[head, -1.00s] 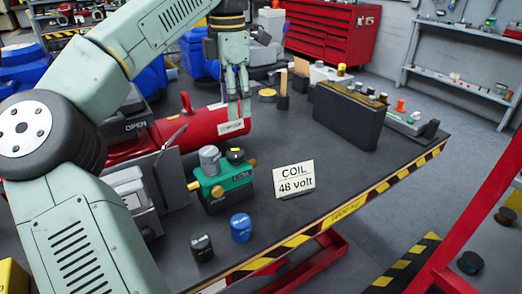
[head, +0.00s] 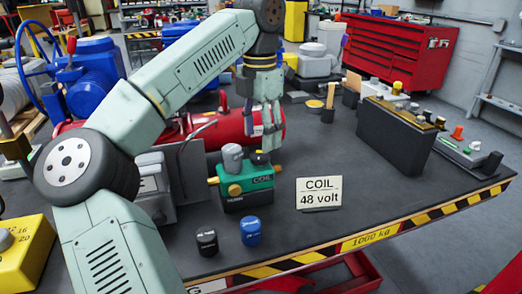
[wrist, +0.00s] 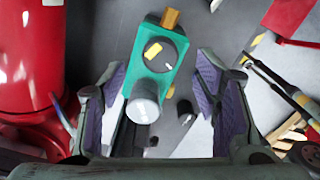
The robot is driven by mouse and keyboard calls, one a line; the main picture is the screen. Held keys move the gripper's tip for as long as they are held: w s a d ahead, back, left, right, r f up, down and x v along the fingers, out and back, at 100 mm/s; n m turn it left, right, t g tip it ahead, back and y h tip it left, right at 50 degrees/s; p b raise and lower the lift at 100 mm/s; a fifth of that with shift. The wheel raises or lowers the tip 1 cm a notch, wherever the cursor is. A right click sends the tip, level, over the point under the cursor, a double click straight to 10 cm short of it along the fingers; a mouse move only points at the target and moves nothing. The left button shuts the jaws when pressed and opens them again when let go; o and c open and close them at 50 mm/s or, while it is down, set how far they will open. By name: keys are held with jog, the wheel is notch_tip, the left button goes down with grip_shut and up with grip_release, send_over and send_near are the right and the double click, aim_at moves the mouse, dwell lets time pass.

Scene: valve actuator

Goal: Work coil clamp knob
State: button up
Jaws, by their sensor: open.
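On top are a grey cylinder (head: 232,158) and a black knob (head: 260,160). In the wrist view the knob (wrist: 158,54) has a yellow part and a white mark, and the grey cylinder (wrist: 145,102) is nearer the camera. My gripper (head: 268,140) is open and points down above the block, close to the knob. In the wrist view its fingers (wrist: 162,82) are spread to either side of the block, and nothing is held.
A red cylinder (head: 225,127) lies behind the block. A "COIL 48 volt" sign (head: 319,193) stands to the right. A black cap (head: 207,242) and a blue cap (head: 250,231) stand in front.

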aim_at(261, 154)
jog(key=shift+f, duration=2.3)
jog(key=c, duration=1.1)
jog(key=shift+c, duration=0.2)
jog(key=shift+p, duration=0.3)
jog(key=m+p, duration=0.2)
jog(key=m, duration=0.3)
jog(key=shift+r+m, duration=0.1)
jog(key=shift+m, duration=0.2)
jog(key=m+p, duration=0.1)
jog(key=m, duration=0.4)
jog(key=shift+s, duration=0.1)
jog(key=shift+m, duration=0.3)
